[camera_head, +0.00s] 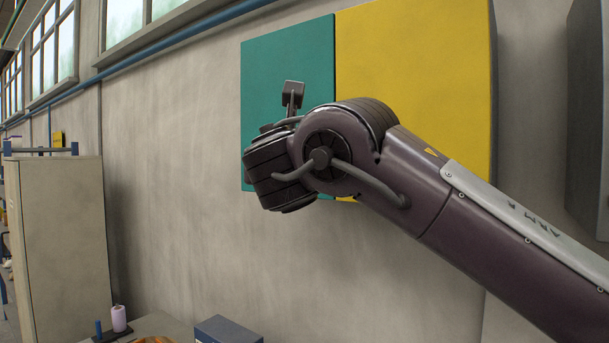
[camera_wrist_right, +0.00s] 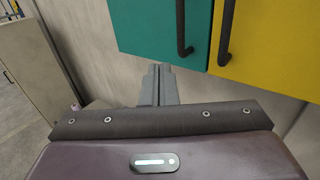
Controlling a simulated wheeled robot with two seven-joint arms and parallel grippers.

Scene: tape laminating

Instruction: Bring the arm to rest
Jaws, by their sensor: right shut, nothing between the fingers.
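My right arm (camera_head: 440,195) comes in from the right in the head view, raised and bent in front of the wall. My left gripper is in neither view.
A wall cabinet has a teal door (camera_head: 285,75) and a yellow door (camera_head: 420,70); dark handles (camera_wrist_right: 181,30) show in the wrist view. A beige cabinet (camera_head: 65,240) stands at left. A blue box (camera_head: 228,330) and a pinkish spool (camera_head: 118,318) sit low in view.

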